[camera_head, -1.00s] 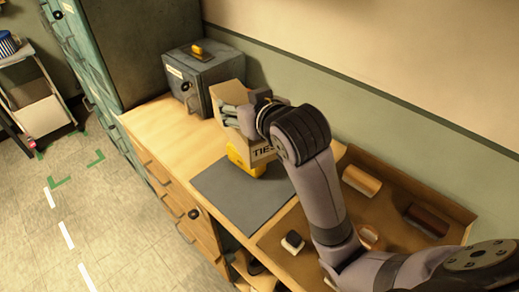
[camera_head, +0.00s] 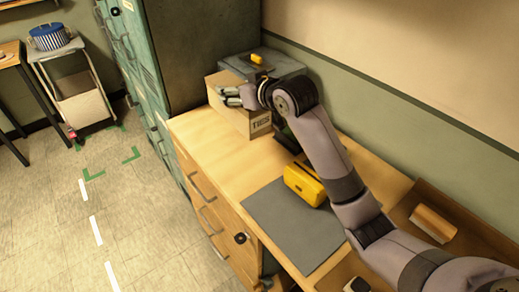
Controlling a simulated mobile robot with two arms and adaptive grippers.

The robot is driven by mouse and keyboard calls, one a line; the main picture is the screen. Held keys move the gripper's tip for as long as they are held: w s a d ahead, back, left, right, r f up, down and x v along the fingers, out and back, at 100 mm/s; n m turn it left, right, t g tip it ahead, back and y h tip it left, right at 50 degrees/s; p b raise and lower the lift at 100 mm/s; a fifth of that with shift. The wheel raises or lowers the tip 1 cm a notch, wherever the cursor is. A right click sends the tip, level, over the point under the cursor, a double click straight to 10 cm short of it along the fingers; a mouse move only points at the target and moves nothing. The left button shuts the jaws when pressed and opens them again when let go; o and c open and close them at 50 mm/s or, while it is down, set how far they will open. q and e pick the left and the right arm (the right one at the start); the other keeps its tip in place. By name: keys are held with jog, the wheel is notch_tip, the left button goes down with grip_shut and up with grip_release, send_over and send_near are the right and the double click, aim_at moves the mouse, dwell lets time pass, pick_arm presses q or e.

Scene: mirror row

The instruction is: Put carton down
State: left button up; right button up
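The cardboard carton (camera_head: 238,119), with printed lettering on its side, is at the far end of the wooden counter (camera_head: 212,150), in front of the grey metal box. My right gripper (camera_head: 232,96) is at the carton's upper part, its fingers against it, and appears shut on it. The carton looks upright and at or very near the counter top; I cannot tell whether its base touches. My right arm hides part of its right side. My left gripper is not in view.
A grey mat (camera_head: 290,228) lies on the counter with a yellow object (camera_head: 304,184) at its back edge. The grey metal box (camera_head: 272,66) stands behind the carton, against the teal cabinet (camera_head: 165,75). A brown tray (camera_head: 470,225) is at the right. Counter between carton and mat is clear.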

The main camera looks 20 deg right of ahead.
notch_tip(320, 180, down, 8)
jog(key=shift+r+p, duration=0.25)
jog(key=shift+p, duration=0.15)
notch_tip(320, 180, down, 10)
jog(key=shift+f+p, duration=0.1)
jog(key=shift+p, duration=0.35)
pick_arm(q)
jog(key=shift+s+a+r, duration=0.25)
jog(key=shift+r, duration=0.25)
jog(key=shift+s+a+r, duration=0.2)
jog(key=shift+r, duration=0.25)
pick_arm(e)
jog(key=shift+w+f, duration=0.1)
jog(key=shift+f, duration=0.15)
jog(key=shift+f, duration=0.1)
jog(key=o, duration=1.1)
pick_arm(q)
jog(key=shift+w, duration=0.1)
pick_arm(e)
jog(key=shift+o, duration=1.3)
